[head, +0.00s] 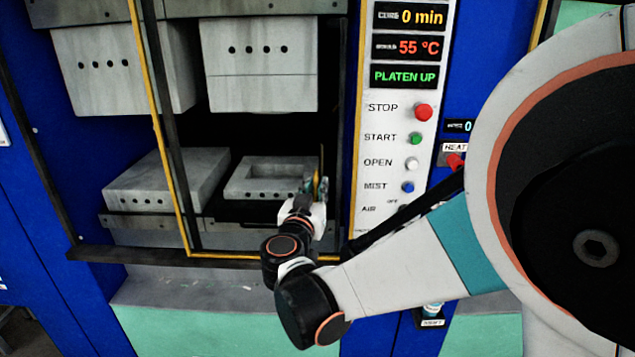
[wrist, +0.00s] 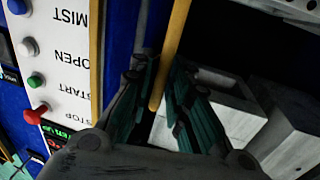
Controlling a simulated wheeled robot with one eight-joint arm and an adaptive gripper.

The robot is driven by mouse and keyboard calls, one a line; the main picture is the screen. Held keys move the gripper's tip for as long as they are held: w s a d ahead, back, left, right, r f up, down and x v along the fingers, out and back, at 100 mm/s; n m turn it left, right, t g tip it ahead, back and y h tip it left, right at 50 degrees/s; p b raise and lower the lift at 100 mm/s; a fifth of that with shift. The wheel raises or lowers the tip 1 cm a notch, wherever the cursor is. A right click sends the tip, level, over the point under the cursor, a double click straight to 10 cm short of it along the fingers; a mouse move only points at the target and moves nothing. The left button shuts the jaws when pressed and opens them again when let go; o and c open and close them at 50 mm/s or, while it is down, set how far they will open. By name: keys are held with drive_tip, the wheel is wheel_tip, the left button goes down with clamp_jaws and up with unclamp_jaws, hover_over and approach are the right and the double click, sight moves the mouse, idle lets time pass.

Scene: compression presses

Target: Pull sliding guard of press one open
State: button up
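Press one's sliding guard (head: 186,225) is a see-through frame with yellow and dark edging. It stands in front of the right part of the press opening. A thin upright yellow handle bar (head: 318,178) is near its right side. My gripper (head: 314,186) is at this bar, with teal fingers on either side of it. In the wrist view the bar (wrist: 172,45) runs down between the fingertips (wrist: 165,68), which lie close against both its sides. Part of the bar's contact with the fingers is hidden.
The control panel (head: 390,240) with its buttons stands just right of the guard; its display reads PLATEN UP. Grey upper blocks (head: 258,85) hang above lower mould blocks (head: 165,185) behind the guard. A dark rail (head: 130,258) runs along the opening's bottom.

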clamp_jaws()
drive_tip(key=shift+a, duration=0.1)
drive_tip(key=w+a+b, duration=0.1)
drive_tip(key=a, duration=4.1)
drive_tip(key=shift+w+a+b, duration=0.15)
drive_tip(key=shift+a+b, duration=0.1)
drive_tip(key=shift+b, duration=0.05)
drive_tip(key=shift+f, duration=0.1)
unclamp_jaws()
drive_tip(key=shift+a, duration=0.1)
drive_tip(key=v, duration=1.2)
